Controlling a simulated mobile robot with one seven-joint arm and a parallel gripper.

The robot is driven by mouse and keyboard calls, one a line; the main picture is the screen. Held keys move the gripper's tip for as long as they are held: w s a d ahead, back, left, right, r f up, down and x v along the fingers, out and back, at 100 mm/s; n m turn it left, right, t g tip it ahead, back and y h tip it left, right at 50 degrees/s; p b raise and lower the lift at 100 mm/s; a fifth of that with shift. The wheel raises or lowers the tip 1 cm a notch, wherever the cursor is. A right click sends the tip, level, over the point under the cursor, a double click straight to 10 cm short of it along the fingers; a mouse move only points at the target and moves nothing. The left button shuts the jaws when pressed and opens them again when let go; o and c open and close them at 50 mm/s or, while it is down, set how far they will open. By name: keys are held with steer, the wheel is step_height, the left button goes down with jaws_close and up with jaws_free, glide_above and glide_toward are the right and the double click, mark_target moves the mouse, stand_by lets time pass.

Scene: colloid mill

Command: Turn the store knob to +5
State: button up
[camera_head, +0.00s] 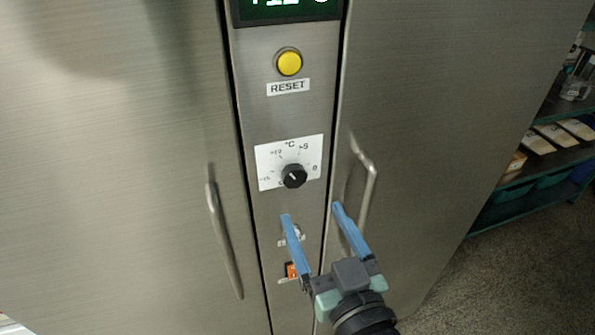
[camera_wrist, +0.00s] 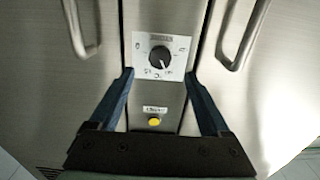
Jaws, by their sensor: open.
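The store knob (camera_head: 293,176) is a black round dial on a white scale plate (camera_head: 265,160) on the steel centre panel. The plate is marked in °C, with +5 at the upper right. The knob's white mark points to the upper left, near +10. In the wrist view, which is upside down, the knob (camera_wrist: 160,56) lies ahead between the fingers. My gripper (camera_head: 311,211) is open, its two blue fingers apart and empty, low and right of the knob in the head view. The fingers also show in the wrist view (camera_wrist: 159,74). They appear clear of the knob.
A yellow RESET button (camera_head: 289,62) and a partly cut-off green display (camera_head: 290,8) are above the knob. An orange switch (camera_head: 291,270) is below. Door handles flank the panel, left (camera_head: 224,240) and right (camera_head: 369,185). Shelves (camera_head: 540,160) stand far right.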

mark_target(296, 181)
steer(key=p+x, duration=0.2)
steer(key=x, duration=0.6)
steer(key=shift+w+a+p, duration=0.15)
steer(key=shift+w+p, duration=0.15)
steer(key=shift+p, duration=0.05)
jaws_close()
